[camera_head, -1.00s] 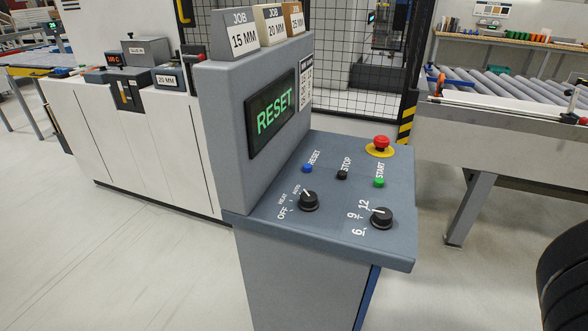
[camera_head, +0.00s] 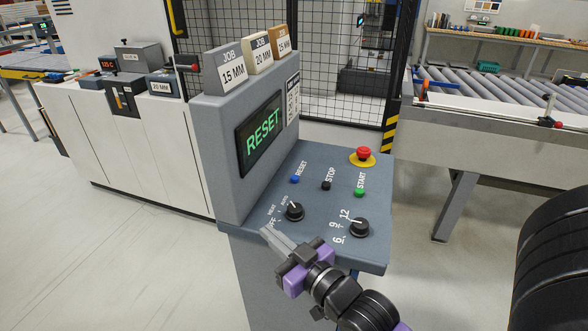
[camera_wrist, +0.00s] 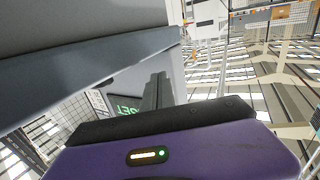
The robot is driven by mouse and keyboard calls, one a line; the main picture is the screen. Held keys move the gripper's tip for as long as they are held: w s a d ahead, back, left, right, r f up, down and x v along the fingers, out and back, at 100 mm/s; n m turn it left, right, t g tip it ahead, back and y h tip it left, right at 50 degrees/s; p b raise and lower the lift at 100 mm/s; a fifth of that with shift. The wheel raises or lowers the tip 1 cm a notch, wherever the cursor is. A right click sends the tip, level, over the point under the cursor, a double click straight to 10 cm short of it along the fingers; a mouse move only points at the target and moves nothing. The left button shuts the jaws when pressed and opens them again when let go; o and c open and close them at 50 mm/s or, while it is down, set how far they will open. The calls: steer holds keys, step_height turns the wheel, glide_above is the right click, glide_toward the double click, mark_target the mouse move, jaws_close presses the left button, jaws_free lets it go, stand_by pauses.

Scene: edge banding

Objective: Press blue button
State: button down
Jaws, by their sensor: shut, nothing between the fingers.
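The blue button (camera_head: 295,180) sits under the RESET label on the sloped grey control panel (camera_head: 312,242). It stands left of the black STOP button (camera_head: 326,186) and the green START button (camera_head: 360,193). My gripper (camera_head: 266,232) is shut and empty. Its fingertips are at the panel's left front edge, in front of the left black knob (camera_head: 294,211) and short of the blue button. In the wrist view my shut fingers (camera_wrist: 158,85) point up beside a grey console surface; the blue button does not show there.
A screen (camera_head: 260,132) on the console's upright reads RESET in green. A red emergency stop (camera_head: 363,154) on a yellow base sits at the panel's back right. The right knob (camera_head: 358,228) is close to my wrist. Job blocks (camera_head: 229,71) stand on top of the upright.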

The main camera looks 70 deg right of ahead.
steer(key=w+d+r+m+g+h+p, duration=0.1)
steer(key=w+d+r+m+p, duration=0.1)
steer(key=d+r, duration=0.35)
steer(key=w+d+r+m+g+h+p, duration=0.2)
steer(key=d, duration=0.6)
step_height(320, 180, up, 4)
steer(key=m+g+y+p, duration=0.4)
steer(key=y+p, duration=0.1)
steer(key=y, duration=0.2)
glide_above(297, 179)
steer(key=shift+d, duration=0.1)
step_height(297, 179, down, 7)
steer(key=b, duration=0.6)
steer(key=shift+r, duration=0.2)
steer(key=shift+f+b, duration=0.55)
steer(key=shift+f, duration=0.55)
steer(key=shift+f, duration=0.15)
